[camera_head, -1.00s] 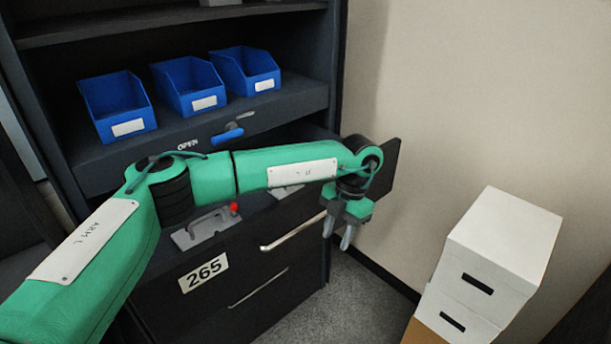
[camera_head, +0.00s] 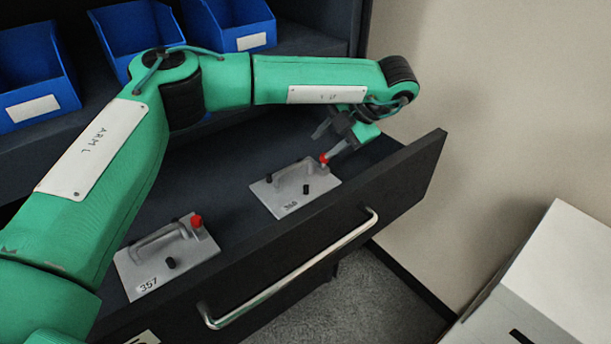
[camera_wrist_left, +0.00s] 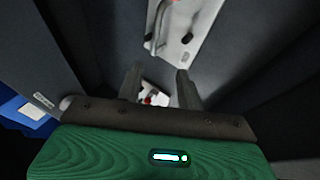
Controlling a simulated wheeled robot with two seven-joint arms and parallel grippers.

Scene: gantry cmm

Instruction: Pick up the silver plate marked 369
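A silver plate (camera_head: 268,196) with a grey handle, a red knob and a black peg lies in the open drawer. Its small label reads like 369, the last digit unclear. A similar silver plate (camera_head: 125,270) marked 357 lies nearer in the same drawer. My left gripper (camera_head: 331,143) is open and empty, above the far end of the first plate, close to its red knob. In the left wrist view, the fingers (camera_wrist_left: 159,85) are apart, with something whitish and red beyond them. A silver plate (camera_wrist_left: 190,30) shows at the top there; its label is unreadable. My right gripper is out of view.
The open drawer has a dark front (camera_head: 410,185) with a long metal handle (camera_head: 290,272). Blue bins (camera_head: 235,22) stand on the shelf behind my left arm. A white box (camera_head: 560,275) stands at the lower right, near the wall.

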